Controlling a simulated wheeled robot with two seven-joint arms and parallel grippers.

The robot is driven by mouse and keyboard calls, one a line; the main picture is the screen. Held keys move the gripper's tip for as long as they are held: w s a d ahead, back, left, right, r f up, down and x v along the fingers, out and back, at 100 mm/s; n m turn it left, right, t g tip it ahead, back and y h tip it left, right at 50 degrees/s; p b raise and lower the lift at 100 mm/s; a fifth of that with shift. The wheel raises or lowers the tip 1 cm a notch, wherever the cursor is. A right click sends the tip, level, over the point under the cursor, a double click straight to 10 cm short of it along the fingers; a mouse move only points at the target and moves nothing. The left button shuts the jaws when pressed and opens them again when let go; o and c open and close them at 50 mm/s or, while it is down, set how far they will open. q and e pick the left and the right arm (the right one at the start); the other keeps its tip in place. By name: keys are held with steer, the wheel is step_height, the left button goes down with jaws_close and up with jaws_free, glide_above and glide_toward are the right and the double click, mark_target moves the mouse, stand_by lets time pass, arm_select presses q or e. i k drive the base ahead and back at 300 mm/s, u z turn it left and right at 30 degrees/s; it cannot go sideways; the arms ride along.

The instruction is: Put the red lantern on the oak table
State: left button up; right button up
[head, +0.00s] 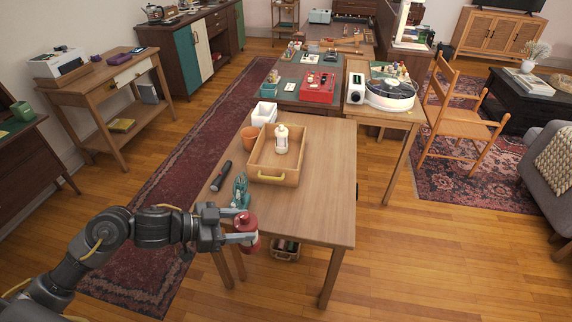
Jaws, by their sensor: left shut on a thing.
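The red lantern (246,222) is in the jaws of my left gripper (238,231), which is shut on it. The lantern shows as a small red body, partly covered by the fingers. The wooden table, which I take for the oak table (325,190), stands in the middle of the view. The gripper and lantern are at its near left edge; whether the lantern touches the table cannot be told. My right gripper is not in view.
On the table are a wooden tray (260,172) holding a pale bottle (282,140), an orange cup (250,137), a white container (264,113), a dark flashlight (221,176) and a green object (240,190). The table's right and front parts are clear.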

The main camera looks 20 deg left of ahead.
mark_target(312, 181)
steer(key=z, duration=1.3)
steer(key=i, duration=3.95)
steer(key=u, duration=3.95)
steer(key=i, duration=1)
